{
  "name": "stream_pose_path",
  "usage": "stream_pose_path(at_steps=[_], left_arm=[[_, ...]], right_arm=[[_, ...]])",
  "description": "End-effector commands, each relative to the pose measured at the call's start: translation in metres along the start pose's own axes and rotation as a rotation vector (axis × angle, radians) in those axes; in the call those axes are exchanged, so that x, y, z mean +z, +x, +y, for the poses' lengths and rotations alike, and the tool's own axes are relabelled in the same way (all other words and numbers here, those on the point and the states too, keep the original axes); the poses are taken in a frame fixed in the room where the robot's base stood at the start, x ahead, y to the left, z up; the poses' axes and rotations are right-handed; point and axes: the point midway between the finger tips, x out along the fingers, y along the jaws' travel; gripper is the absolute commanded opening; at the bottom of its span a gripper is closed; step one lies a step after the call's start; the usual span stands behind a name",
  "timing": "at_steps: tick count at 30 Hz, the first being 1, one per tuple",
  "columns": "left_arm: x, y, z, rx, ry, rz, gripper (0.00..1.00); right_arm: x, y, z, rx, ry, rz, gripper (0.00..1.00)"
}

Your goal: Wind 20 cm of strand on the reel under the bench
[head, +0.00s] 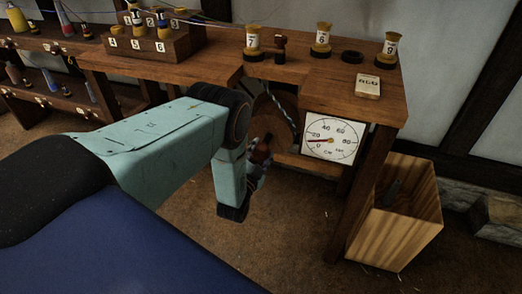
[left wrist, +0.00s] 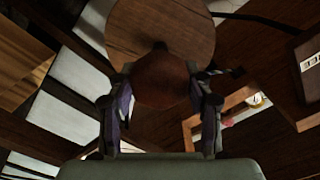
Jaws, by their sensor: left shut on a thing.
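The reel (head: 275,112) is a brown wooden disc under the bench, partly hidden by my left arm. It fills the top of the left wrist view (left wrist: 165,25). A pale blue-white strand (head: 291,105) runs beside it. My left gripper (head: 257,168) is shut on a dark red-brown crank knob (head: 262,147) in front of the reel. In the left wrist view the knob (left wrist: 163,80) sits between both fingers. A white dial (head: 334,148) marked in cm hangs right of the reel. Its red needle points left, between the 0 and 20 labels. My right gripper is not in view.
The bench top (head: 290,71) carries numbered bobbins (head: 321,40) and a small labelled block (head: 367,86). A tall wooden bin (head: 408,225) stands right of the bench leg (head: 352,200). A shelf (head: 65,100) with bottles is at left. The floor in front is clear.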

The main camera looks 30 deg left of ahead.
Motion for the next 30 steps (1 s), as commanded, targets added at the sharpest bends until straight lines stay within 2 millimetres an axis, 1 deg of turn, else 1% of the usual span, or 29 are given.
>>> stream_pose_path(at_steps=[30], left_arm=[[0.002, -0.001, 0.001, 0.002, 0.958, -0.004, 0.20]], right_arm=[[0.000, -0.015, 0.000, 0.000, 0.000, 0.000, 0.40]])
